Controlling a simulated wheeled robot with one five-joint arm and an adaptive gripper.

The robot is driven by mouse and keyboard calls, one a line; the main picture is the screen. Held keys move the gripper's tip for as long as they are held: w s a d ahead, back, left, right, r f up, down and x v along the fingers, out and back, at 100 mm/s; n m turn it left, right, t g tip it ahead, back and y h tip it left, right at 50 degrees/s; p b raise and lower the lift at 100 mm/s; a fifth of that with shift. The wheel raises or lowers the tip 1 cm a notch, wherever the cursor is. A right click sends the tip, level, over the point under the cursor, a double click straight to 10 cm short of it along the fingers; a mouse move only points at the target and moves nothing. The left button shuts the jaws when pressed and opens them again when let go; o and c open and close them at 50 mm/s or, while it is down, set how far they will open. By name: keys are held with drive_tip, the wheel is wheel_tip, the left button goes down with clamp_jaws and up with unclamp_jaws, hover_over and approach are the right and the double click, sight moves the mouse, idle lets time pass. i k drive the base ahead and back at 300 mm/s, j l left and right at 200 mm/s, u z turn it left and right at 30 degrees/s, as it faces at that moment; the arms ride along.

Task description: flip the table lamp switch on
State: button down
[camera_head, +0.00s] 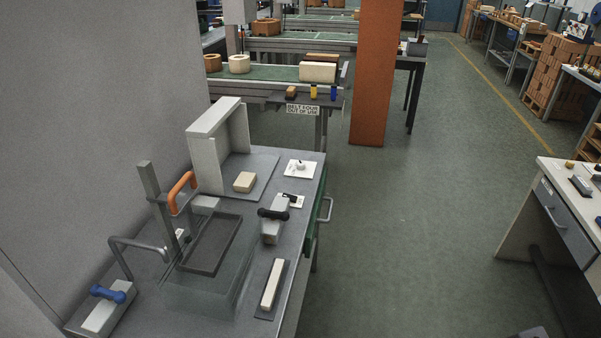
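I cannot make out a table lamp for certain. On the grey workbench (205,290) at the left, a small pale plate (299,202) bears a dark lever-like part that may be a switch; its position is too small to read. A white square plate with a round knob (300,166) lies behind it, near the bench's right edge. A grey block with a black handle (272,225) stands just left of the small plate and close to it. My gripper is not in view, so its state does not show.
The bench also holds an orange-handled press frame (182,190), a dark tray (212,244), a blue-knobbed block (105,310) and a cream bar (272,284). An orange pillar (376,75) stands behind. Green floor (410,225) is open between this bench and a right-hand desk (555,207).

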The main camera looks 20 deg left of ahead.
sight(292, 198)
drive_tip(key=i, duration=3.05)
drive_tip(key=u, duration=5.2)
